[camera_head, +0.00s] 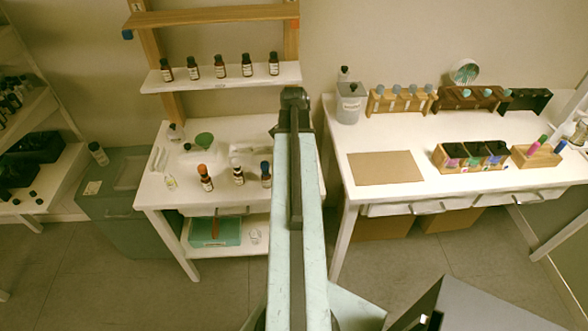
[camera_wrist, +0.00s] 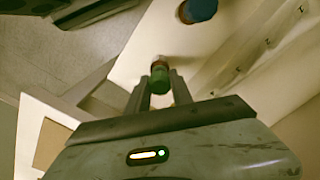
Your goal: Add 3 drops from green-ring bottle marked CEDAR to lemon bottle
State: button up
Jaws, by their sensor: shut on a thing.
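My gripper (camera_wrist: 160,92) is shut on a small green-ringed item (camera_wrist: 160,80) with a reddish-brown part beyond the ring. I cannot tell whether it is a whole bottle or only its top, and no CEDAR label shows. In the head view my gripper (camera_head: 295,97) is at the far end of my arm, near the back of the left table; what it holds is hidden there. Dark bottles with an orange top (camera_head: 205,178), a black top (camera_head: 238,175) and a blue top (camera_head: 266,174) stand along that table's front. Their labels are too small to read, so I cannot pick out lemon.
A shelf (camera_head: 210,84) with several brown bottles (camera_head: 220,66) is behind the left table. A green funnel-like piece (camera_head: 204,139) lies on that table. A blue round top (camera_wrist: 200,9) shows in the wrist view.

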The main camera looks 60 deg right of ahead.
dwell(0.3)
notch_tip(320, 180, up, 9)
jog(key=p, duration=0.9)
jog(key=shift+f, duration=0.15)
